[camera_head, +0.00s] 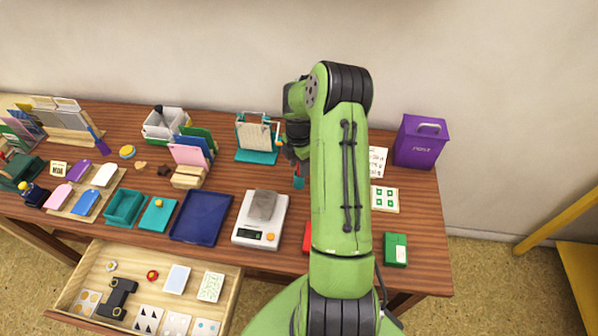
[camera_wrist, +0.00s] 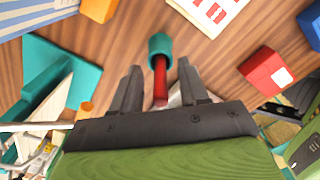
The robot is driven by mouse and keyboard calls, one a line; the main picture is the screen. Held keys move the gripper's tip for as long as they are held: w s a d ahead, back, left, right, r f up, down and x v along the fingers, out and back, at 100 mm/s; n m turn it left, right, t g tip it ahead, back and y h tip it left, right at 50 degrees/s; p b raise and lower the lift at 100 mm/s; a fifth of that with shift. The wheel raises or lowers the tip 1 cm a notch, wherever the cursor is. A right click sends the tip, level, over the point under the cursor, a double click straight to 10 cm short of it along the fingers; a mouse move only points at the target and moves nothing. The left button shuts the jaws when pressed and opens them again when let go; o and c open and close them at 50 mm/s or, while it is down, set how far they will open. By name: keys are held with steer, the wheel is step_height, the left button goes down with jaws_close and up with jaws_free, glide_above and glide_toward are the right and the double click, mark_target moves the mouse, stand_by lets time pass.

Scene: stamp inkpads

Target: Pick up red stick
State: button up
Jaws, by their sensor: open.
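The red stick (camera_wrist: 160,82) shows in the wrist view between the two fingers of my gripper (camera_wrist: 159,67). One end of it meets a small teal cylinder (camera_wrist: 160,45); I cannot tell whether this is a holder or part of the stick. My gripper is open, with a visible gap on each side of the stick. In the head view the teal cylinder (camera_head: 299,183) is on the wooden table just left of my arm. My arm hides most of the gripper there.
A teal stand (camera_head: 257,156) is left of my gripper. A scale (camera_head: 260,235) bearing a grey block is nearer the front. A purple box (camera_head: 421,142) and a green-marked card (camera_head: 385,198) are to the right. In the wrist view a red box (camera_wrist: 265,71) lies to the right.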

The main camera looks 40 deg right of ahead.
jaws_close()
step_height(320, 180, up, 10)
steer(key=shift+r+p, duration=0.1)
steer(key=shift+p, duration=0.8)
steer(key=c, duration=0.7)
jaws_free()
jaws_close()
steer(key=shift+a, duration=0.1)
